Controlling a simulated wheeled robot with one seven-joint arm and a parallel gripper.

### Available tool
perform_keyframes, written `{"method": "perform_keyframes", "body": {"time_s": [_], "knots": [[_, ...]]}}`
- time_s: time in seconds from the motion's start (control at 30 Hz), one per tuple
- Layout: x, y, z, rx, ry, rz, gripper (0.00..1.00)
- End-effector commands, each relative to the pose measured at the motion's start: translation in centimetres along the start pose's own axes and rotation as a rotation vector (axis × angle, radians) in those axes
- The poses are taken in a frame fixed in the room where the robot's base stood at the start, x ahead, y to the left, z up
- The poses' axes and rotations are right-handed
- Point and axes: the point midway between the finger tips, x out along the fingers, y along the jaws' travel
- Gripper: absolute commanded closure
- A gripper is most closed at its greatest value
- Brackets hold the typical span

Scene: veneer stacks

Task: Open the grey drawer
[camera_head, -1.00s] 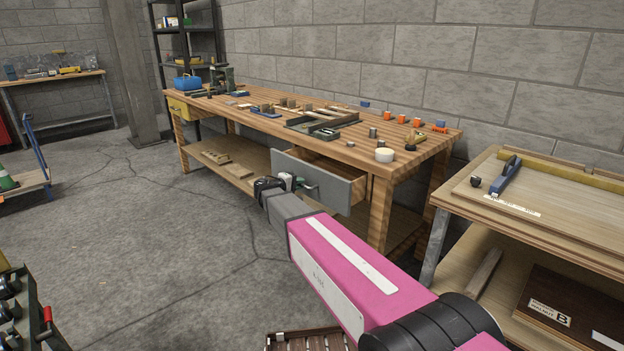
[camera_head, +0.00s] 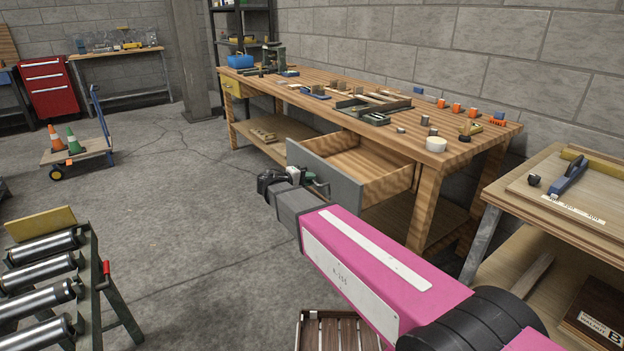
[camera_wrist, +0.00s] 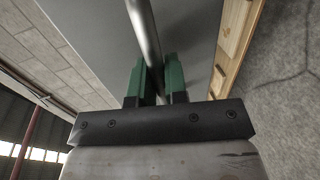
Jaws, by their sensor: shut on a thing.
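The grey drawer (camera_head: 322,178) sits under the right part of the wooden workbench (camera_head: 400,133). It is pulled well out, and its bare wooden inside shows. My gripper (camera_head: 316,186) is at the drawer's grey front. In the wrist view my gripper (camera_wrist: 160,82) has its two green fingers on either side of the metal bar handle (camera_wrist: 143,35), shut on it. The grey front panel (camera_wrist: 190,30) fills the space behind the handle. In the head view the handle is mostly hidden by my wrist.
Small tools, blocks and a white round tub (camera_head: 436,144) lie on the benchtop. A second table (camera_head: 545,205) stands at right. A roller stand (camera_head: 60,285) is at lower left, and a slatted wooden crate (camera_head: 335,332) is at the bottom. The floor left of the drawer is clear.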

Motion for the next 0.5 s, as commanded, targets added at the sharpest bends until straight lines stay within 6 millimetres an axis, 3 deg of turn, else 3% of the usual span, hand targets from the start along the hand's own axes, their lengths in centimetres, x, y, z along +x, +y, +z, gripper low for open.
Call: {"method": "perform_keyframes", "body": {"time_s": [0.17, 0.2, 0.27, 0.5], "knots": [[0.03, -0.08, 0.02, 0.0, -0.001, -0.003, 1.0], [0.04, -0.08, 0.02, 0.0, -0.001, -0.003, 0.8], [0.04, -0.07, 0.02, 0.0, -0.001, -0.002, 0.62], [0.04, -0.03, 0.0, 0.0, 0.0, -0.001, 0.62]]}}
